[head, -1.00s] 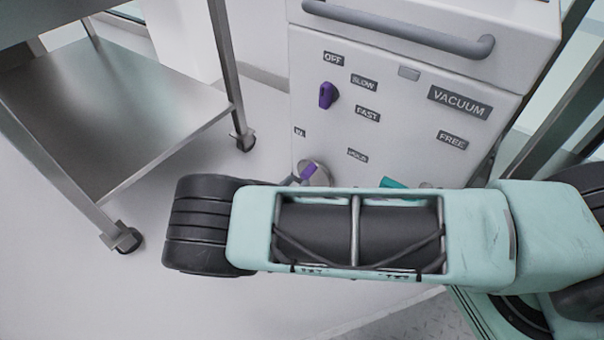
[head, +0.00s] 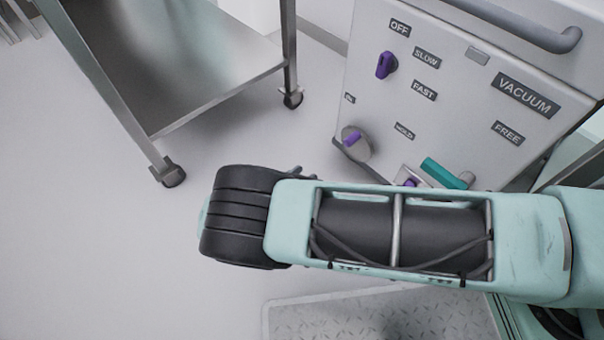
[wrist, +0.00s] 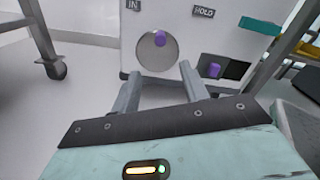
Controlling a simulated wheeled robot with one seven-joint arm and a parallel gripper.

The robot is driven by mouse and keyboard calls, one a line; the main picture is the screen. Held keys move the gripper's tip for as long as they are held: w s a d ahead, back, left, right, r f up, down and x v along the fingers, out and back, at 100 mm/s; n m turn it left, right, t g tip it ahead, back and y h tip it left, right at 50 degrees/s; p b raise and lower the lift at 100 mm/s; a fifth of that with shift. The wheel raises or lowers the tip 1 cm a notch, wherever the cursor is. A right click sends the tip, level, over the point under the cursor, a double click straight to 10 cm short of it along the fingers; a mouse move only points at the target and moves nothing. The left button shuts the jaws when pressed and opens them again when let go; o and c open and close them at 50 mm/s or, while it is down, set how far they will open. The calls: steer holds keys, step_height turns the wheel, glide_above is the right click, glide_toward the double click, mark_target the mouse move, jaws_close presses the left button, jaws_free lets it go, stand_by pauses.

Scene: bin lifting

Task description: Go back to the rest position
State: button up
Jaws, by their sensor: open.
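My gripper (wrist: 160,92) shows in the wrist view with its two grey fingers apart and nothing between them. It points toward the lower front of a white machine panel (wrist: 188,20) and looks clear of it, though the exact gap is hard to tell. In the head view my arm stretches across the picture in front of the panel (head: 440,105), and my gripper is hidden behind it.
The panel carries a purple knob (head: 386,65), a round dial with a purple handle (head: 354,142) and a teal handle (head: 443,174). A steel wheeled cart (head: 190,70) stands at the upper left. Floor at the left is clear. A ridged metal plate (head: 370,315) lies below.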

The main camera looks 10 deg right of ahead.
steer(key=s+d+r+m+g+y+p, duration=0.1)
steer(key=s+d+r+m+g+y, duration=0.35)
steer(key=r, duration=0.75)
steer(key=s+d+r+m+g+y+p, duration=0.1)
steer(key=s+d+r+m+g+y, duration=0.15)
steer(key=s+r+m+y, duration=0.55)
steer(key=s+d+r+m+g+y, duration=0.35)
steer(key=s+r+m, duration=0.4)
steer(key=r, duration=0.75)
step_height(320, 180, up, 38)
steer(key=w+m+p, duration=0.1)
steer(key=m+p, duration=0.1)
steer(key=p, duration=3.6)
steer(key=shift+w+a+h, duration=0.25)
steer(key=shift+w+h, duration=0.05)
steer(key=shift+h, duration=0.1)
steer(key=shift+f, duration=0.1)
